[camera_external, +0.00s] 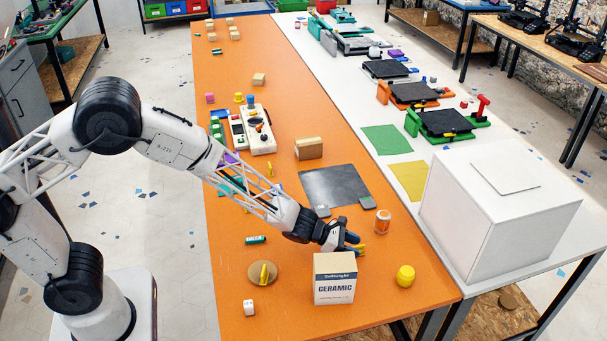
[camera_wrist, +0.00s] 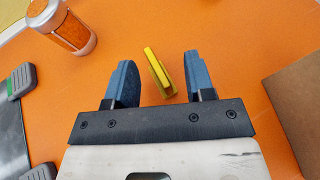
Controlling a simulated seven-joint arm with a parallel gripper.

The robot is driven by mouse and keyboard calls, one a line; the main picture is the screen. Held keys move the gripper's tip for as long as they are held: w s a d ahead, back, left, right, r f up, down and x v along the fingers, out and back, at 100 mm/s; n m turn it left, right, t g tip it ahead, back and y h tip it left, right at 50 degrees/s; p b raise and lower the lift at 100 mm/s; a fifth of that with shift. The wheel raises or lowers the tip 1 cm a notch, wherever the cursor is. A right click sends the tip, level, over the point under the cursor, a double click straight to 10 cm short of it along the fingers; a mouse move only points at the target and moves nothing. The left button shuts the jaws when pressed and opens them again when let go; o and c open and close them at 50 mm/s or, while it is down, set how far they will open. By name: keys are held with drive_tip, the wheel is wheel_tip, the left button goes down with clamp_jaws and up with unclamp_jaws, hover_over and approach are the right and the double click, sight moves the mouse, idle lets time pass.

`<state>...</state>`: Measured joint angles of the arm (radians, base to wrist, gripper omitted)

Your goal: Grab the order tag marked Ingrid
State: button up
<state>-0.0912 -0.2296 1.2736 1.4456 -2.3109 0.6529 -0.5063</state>
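A small yellow piece (camera_wrist: 157,72) with an upright slab and a foot stands on the orange table in the wrist view, between my fingers and slightly beyond their tips. I can read no name on it, so I cannot tell if it is the Ingrid tag. My gripper (camera_wrist: 160,66) is open with nothing held; its blue fingers are apart on either side of the piece. In the external view my gripper (camera_external: 354,243) is low over the table behind the ceramic box, and a bit of yellow (camera_external: 361,250) shows by the fingers. Another yellow piece (camera_external: 264,272) stands on a round wooden disc.
The ceramic box (camera_external: 335,285) is close to my gripper; its brown cardboard (camera_wrist: 300,105) fills the wrist view's right edge. An orange-filled jar (camera_external: 383,221) stands beyond, near a dark sheet (camera_external: 335,186) with grey-green blocks. A yellow round item (camera_external: 405,276) sits right.

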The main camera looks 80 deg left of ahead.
clamp_jaws()
drive_tip(key=shift+r, duration=0.1)
drive_tip(key=shift+r, duration=0.8)
wheel_tip(320, 180, up, 2)
drive_tip(key=s, duration=1)
drive_tip(key=s+r, duration=0.1)
drive_tip(key=s, duration=0.5)
drive_tip(key=shift+r, duration=0.1)
